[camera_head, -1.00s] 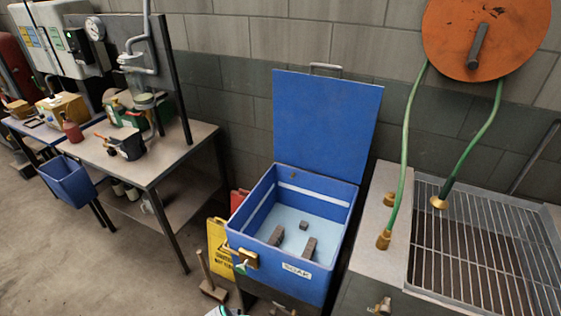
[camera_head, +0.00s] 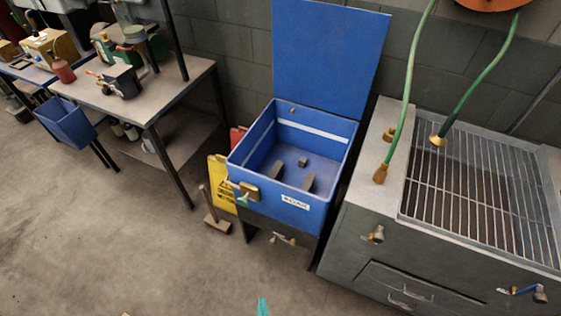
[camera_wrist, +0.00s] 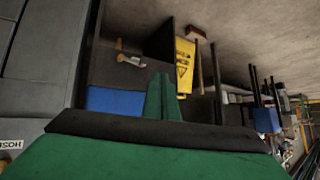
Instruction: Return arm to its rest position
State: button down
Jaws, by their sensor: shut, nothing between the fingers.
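My gripper (camera_wrist: 162,98) shows in the wrist view as green fingers pressed together, with nothing between them. Its broad green and black body fills the bottom of that view. In the head view only a small teal tip (camera_head: 263,307), which looks like my gripper, shows at the bottom edge, over bare floor. The rest of my arm is hidden below the head view. The gripper is apart from the blue soak bin (camera_head: 290,206), whose lid is open. Several dark blocks (camera_head: 308,182) lie inside the bin.
A steel bench with a grate (camera_head: 480,200) stands right of the bin. A yellow caution sign (camera_head: 220,185) and a wooden-handled tool (camera_head: 214,215) stand left of it. A work table (camera_head: 140,105) with a blue tub (camera_head: 66,123) is farther left. The front floor is clear.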

jog(key=s+d+r+t, duration=0.1)
jog(key=s+d+r, duration=0.1)
jog(key=r, duration=0.8)
jog(key=s+d+r+t, duration=0.2)
jog(key=s+r, duration=0.2)
jog(key=r, duration=0.5)
jog(key=s+d+r+t+h, duration=0.1)
jog(key=s+r, duration=0.3)
jog(key=r, duration=0.6)
jog(key=shift+d+r+t, duration=0.35)
jog(key=shift+d+t, duration=0.3)
jog(key=shift+t, duration=0.05)
jog(key=shift+s, duration=0.15)
jog(key=shift+s, duration=0.1)
